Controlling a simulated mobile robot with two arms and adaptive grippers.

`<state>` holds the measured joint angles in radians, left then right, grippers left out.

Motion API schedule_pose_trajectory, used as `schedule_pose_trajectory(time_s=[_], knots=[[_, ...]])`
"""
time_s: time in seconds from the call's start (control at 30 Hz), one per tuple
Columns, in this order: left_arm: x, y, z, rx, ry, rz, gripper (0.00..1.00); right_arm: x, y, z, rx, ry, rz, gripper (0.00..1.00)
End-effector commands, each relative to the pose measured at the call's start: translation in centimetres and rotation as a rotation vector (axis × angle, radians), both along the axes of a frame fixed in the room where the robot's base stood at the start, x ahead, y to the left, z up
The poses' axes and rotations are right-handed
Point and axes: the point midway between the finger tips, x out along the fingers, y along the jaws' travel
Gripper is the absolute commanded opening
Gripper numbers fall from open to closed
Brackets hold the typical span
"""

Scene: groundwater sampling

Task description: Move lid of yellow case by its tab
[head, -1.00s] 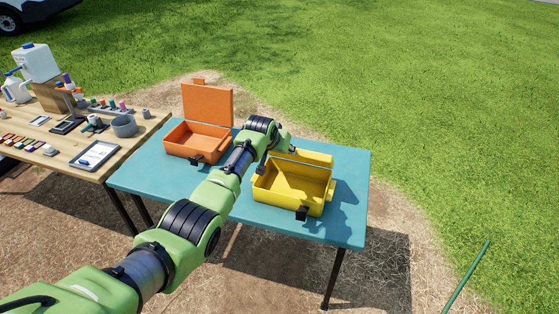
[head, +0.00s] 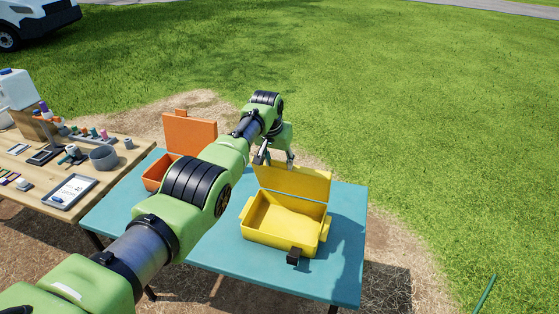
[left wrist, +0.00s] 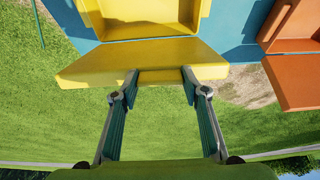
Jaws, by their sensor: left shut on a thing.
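The yellow case (head: 285,219) stands on the blue table, its lid (head: 293,181) raised at the back edge. The lid leans back, and its inside faces the head camera. My left gripper (head: 275,160) is behind the lid's top edge. In the left wrist view the gripper (left wrist: 159,82) has its two fingers at either side of the yellow tab (left wrist: 160,77) on the lid's edge, shut on it. The lid (left wrist: 105,62) spans the upper middle there. The tab is not clear in the head view. My right gripper is not in view.
An open orange case (head: 154,178) stands to the left, partly hidden by my arm; its lid (head: 190,131) is up. A wooden table (head: 108,178) with sampling gear stands further left. The blue table (head: 345,236) is clear right of the yellow case. Grass lies beyond.

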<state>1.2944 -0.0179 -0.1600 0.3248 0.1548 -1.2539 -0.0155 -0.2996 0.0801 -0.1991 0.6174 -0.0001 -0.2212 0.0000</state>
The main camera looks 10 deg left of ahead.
Motion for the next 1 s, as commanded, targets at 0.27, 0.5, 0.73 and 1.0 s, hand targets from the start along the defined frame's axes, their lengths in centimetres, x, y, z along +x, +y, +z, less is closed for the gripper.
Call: schedule_pose_trajectory(time_s=[0.27, 0.5, 0.73, 1.0], knots=[[0.2, 0.0, 0.3, -0.001, -0.007, 0.0, 0.03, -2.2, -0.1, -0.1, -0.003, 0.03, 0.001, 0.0], [0.2, 0.0, 0.4, -0.001, -0.009, 0.0, 0.03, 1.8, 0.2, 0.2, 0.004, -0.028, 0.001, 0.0], [0.3, 0.0, 0.4, -0.001, -0.01, 0.0, 0.03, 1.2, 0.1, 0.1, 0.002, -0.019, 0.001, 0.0], [0.3, 0.0, 0.4, -0.001, -0.01, 0.0, 0.49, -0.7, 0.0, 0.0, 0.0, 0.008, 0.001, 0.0]])
